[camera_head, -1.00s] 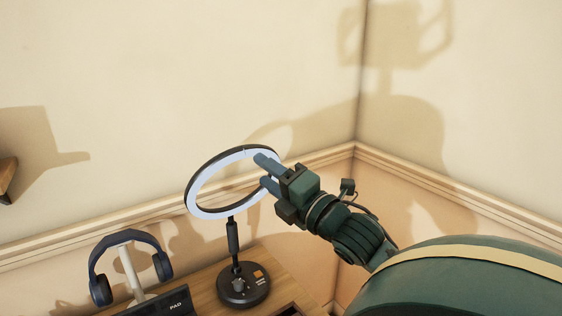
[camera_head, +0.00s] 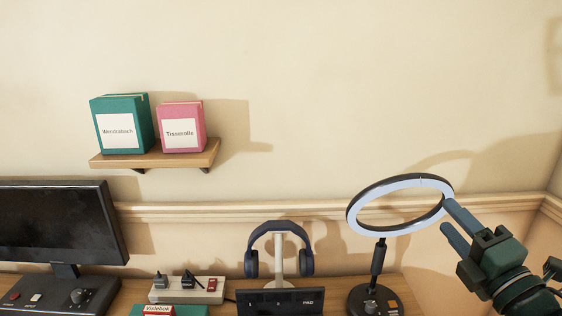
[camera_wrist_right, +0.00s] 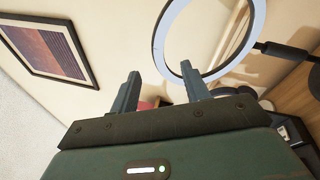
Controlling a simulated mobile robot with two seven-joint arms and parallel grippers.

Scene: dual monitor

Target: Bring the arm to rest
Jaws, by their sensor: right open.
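My right gripper (camera_head: 450,218) is at the right of the head view, next to the ring lamp (camera_head: 358,222), with its fingers apart and nothing between them. In the head view its fingertips overlap the ring's right side; I cannot tell whether they touch. In the right wrist view the two fingers of the right gripper (camera_wrist_right: 163,88) point toward the ring lamp (camera_wrist_right: 163,42), which shows beyond them. My left gripper is in neither view.
A wall shelf (camera_head: 155,157) holds a green box (camera_head: 122,123) and a pink box (camera_head: 181,127). A framed picture (camera_wrist_right: 45,47) hangs on the wall.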

